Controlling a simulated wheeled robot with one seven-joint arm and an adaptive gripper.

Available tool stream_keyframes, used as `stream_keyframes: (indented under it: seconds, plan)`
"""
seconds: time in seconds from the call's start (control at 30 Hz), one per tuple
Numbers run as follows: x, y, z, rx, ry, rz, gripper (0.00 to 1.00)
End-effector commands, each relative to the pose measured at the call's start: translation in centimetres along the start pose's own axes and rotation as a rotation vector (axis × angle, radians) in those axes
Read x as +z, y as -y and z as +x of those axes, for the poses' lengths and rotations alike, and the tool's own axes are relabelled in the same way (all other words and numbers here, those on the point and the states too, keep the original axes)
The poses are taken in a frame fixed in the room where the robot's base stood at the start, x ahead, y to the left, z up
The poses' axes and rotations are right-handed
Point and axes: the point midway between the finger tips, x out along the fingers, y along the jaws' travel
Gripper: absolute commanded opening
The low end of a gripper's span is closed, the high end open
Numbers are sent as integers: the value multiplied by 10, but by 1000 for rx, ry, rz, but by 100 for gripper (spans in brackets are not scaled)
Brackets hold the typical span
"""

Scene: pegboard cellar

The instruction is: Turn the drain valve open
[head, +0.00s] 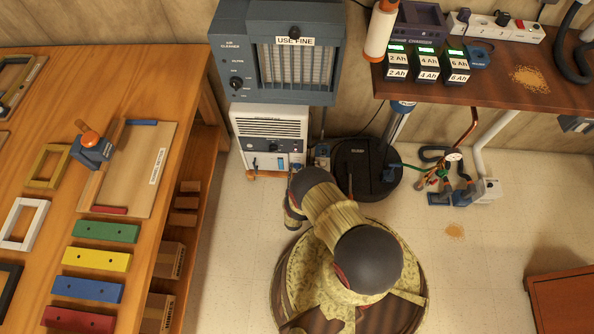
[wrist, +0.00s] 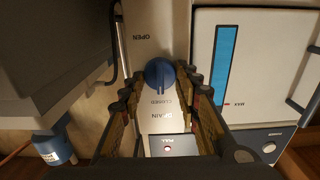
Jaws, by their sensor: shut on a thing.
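The drain valve is a round blue knob (wrist: 158,74) with a raised grip bar, on a pale panel in the wrist view. Upside-down lettering reads OPEN above it and CLOSED and DRAIN below it. The bar stands roughly upright in the picture, in line with the CLOSED label. My gripper (wrist: 163,82) has its fingers on either side of the knob and is shut on it. The panel belongs to the white dehumidifier-like unit (head: 270,128) in the head view. There my arm hides the gripper, and the knob is not clear.
A grey air cleaner (head: 232,45) stands above the white unit. A wooden workbench (head: 190,50) is left, a dark round tank (head: 360,160) right.

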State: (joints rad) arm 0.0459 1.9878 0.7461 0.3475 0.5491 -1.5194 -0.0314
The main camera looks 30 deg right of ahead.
Motion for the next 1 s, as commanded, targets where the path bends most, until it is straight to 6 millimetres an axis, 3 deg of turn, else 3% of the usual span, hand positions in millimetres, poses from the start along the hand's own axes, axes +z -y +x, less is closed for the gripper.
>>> stream_keyframes:
  seconds: [0.3,0.67,1.0]
  plan:
    - [0,0,0,0,0,0,7]
    - [0,0,0,0,0,72,7]
    - [0,-1,0,0,1,335,7]
